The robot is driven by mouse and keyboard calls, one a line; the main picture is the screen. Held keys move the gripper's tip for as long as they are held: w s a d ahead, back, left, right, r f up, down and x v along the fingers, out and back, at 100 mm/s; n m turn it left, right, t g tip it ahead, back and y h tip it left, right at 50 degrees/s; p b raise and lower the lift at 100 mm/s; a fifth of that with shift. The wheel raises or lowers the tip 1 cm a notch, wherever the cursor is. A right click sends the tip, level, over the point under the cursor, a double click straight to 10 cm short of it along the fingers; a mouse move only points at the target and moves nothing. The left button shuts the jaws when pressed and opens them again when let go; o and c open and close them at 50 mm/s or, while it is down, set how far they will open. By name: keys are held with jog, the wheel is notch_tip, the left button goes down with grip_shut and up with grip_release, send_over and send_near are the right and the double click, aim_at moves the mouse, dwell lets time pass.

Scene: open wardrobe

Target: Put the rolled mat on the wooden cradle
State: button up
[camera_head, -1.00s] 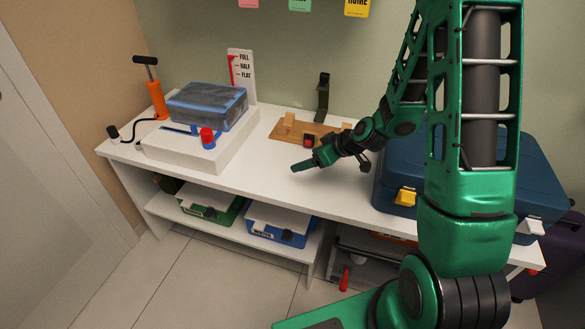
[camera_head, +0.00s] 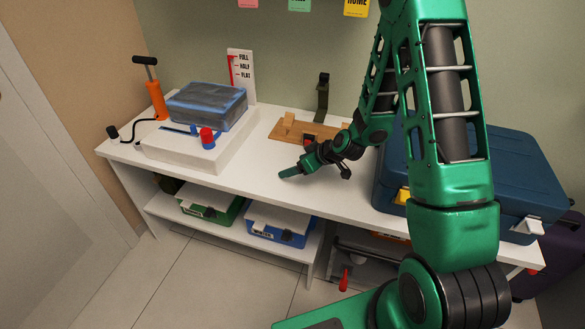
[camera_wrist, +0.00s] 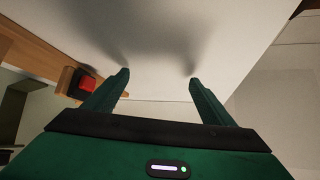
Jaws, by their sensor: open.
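A flat-topped blue-grey bundle (camera_head: 207,103), possibly the mat, rests on a white block at the left of the bench; I cannot tell if it is rolled. The wooden cradle (camera_head: 279,131), a board with upright blocks, lies near the wall. It shows at the left edge of the wrist view (camera_wrist: 35,52), with a red and black part (camera_wrist: 84,84) on it. My gripper (camera_head: 284,175) is open and empty, low over the white bench in front of the cradle. In the wrist view, bare white surface lies between its fingers (camera_wrist: 159,76). My arm hides the cradle's right end.
The white block (camera_head: 215,152) carries a blue strip and a red knob (camera_head: 207,138). An orange pump (camera_head: 156,99) stands at far left. A dark strap (camera_head: 323,97) rises behind the cradle. A large blue case (camera_head: 500,175) fills the right. The bench front (camera_head: 262,180) is clear.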

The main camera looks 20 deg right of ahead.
grip_shut()
grip_release()
dwell(0.4)
jog(key=v, duration=1.2)
jog(key=shift+w+r, duration=0.2)
jog(key=shift+r, duration=0.05)
